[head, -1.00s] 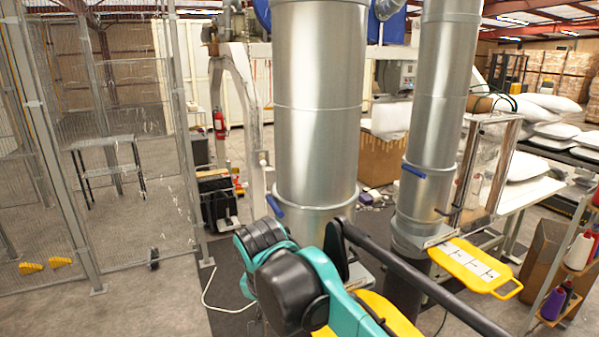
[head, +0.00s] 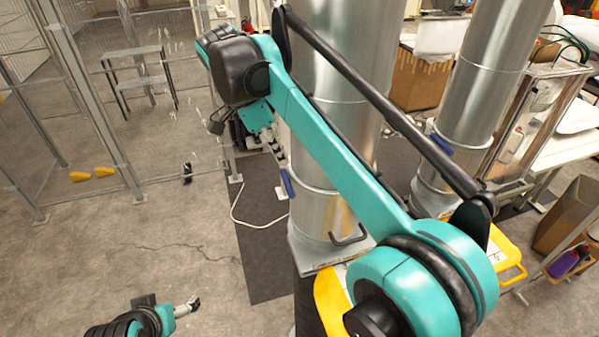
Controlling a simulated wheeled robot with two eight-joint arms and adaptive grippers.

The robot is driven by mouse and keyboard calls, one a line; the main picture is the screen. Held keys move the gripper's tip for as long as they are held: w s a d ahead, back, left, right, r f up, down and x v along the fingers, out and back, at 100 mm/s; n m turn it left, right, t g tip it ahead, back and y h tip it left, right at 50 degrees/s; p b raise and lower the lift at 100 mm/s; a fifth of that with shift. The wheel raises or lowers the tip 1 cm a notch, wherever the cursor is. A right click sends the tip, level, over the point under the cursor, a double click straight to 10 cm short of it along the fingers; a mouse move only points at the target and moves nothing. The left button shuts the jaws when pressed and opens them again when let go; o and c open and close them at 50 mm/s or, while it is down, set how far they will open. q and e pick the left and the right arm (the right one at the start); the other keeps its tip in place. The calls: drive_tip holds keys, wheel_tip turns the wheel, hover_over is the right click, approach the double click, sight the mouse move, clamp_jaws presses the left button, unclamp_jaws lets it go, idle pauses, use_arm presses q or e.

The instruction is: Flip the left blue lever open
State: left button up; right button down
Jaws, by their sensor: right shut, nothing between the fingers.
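The left blue lever (head: 287,184) sits on the left side of the large left metal pipe (head: 345,150), hanging tilted downward. My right arm reaches across in front of this pipe, with its wrist to the pipe's left. My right gripper (head: 277,153) is shut and empty, pointing down just above the lever; whether it touches the lever cannot be told. The right blue lever (head: 440,143) is on the narrower right pipe (head: 478,95). My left gripper (head: 190,306) is low at the left over the floor, far from both pipes; its jaws are too small to read.
Yellow slide plates with handles (head: 506,255) sit at the pipe bases, the left one partly hidden by my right arm. A wire-mesh fence (head: 150,130) stands at the left. A pale cable (head: 236,212) lies on the dark mat. The grey floor at the left is mostly clear.

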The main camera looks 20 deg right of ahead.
sight(287, 182)
drive_tip(key=p+x, duration=0.1)
drive_tip(key=x, duration=0.9)
drive_tip(key=shift+d+f, duration=0.1)
drive_tip(key=shift+d, duration=0.1)
